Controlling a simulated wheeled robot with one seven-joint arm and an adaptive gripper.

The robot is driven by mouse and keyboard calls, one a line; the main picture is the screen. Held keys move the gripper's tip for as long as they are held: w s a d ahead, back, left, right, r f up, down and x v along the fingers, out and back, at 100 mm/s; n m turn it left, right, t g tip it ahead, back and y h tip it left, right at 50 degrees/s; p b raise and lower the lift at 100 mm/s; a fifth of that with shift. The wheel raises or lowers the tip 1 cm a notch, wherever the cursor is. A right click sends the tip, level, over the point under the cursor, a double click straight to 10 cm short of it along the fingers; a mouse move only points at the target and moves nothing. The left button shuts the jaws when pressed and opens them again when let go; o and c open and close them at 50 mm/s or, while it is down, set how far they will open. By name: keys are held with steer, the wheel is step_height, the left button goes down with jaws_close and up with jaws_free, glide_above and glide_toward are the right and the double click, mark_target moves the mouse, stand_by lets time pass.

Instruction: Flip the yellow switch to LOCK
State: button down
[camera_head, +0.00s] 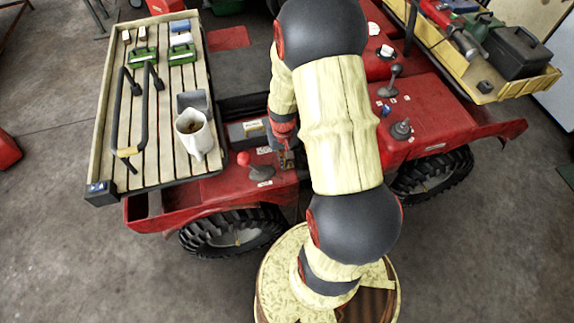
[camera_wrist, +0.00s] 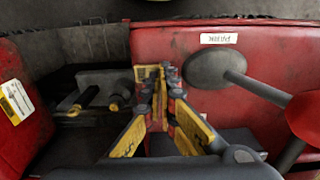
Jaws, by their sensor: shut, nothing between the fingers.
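My gripper (camera_wrist: 168,80) reaches down over the red vehicle body, with its fingertips together and nothing between them. A small yellow part (camera_wrist: 146,72), which looks like the yellow switch, shows right at the fingertips, just left of them in the wrist view. The fingers hide much of it, so I cannot tell its position or whether they touch it. In the head view my gripper (camera_head: 287,158) is low at the red panel beside the red-knobbed lever, and the switch cannot be made out. No LOCK marking is readable.
A lever with a red knob (camera_head: 243,159) stands just left of my gripper; its dark boot (camera_wrist: 214,70) is close to the fingers, near a white label (camera_wrist: 219,38). A slatted rack (camera_head: 150,170) holds a white jug (camera_head: 194,134). More levers (camera_head: 401,129) stand to the right.

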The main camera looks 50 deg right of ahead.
steer(key=shift+f, duration=0.4)
steer(key=shift+r, duration=0.1)
steer(key=shift+r+p, duration=2.55)
steer(key=shift+r, duration=0.9)
